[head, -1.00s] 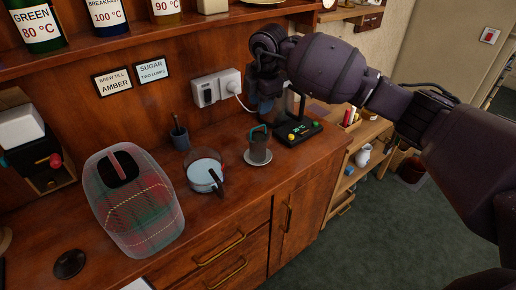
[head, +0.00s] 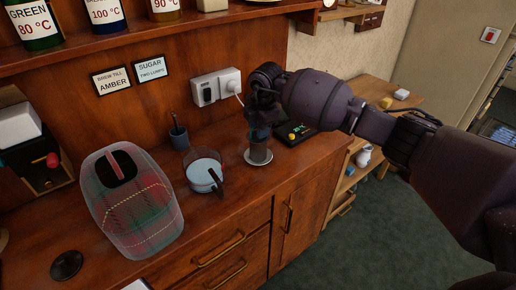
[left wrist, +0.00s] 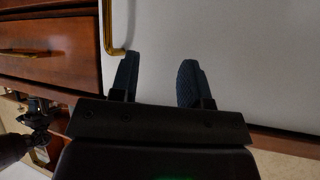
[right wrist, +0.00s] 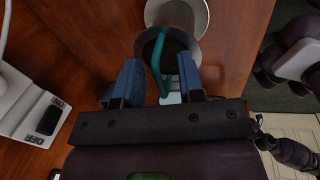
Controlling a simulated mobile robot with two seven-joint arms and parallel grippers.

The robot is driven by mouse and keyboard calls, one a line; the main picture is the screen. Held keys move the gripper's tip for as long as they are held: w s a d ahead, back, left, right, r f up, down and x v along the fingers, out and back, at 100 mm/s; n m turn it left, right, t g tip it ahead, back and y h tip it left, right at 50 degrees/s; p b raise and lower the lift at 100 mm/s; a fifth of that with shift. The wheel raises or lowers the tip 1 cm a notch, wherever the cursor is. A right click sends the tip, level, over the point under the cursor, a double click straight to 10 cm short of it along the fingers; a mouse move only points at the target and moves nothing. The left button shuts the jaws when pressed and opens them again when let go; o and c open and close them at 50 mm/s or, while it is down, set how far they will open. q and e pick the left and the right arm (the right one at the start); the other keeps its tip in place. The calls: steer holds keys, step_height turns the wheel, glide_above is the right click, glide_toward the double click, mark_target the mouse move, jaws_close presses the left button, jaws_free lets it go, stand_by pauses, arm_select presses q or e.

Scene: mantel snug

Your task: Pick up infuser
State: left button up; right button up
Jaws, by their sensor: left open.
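The infuser (head: 260,151) is a dark grey cylinder with a teal handle. It stands upright on a pale saucer (head: 249,159) on the wooden counter. My right gripper (head: 259,126) is right above it, pointing down, and hides its handle in the head view. In the right wrist view the teal handle (right wrist: 161,50) shows between the fingertips of my open right gripper (right wrist: 160,60). I cannot tell whether the fingers touch it. My left gripper (left wrist: 158,62) is open and empty in its wrist view, in front of a pale surface near drawers.
A glass jug (head: 204,169) stands left of the saucer, and a dark cup (head: 180,138) is behind it. A black scale (head: 296,132) is just right of the infuser. A tartan-covered object (head: 132,200) fills the left.

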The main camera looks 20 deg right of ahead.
steer(key=shift+r, duration=0.1)
steer(key=shift+c, duration=0.5)
jaws_close()
steer(key=shift+r, duration=0.1)
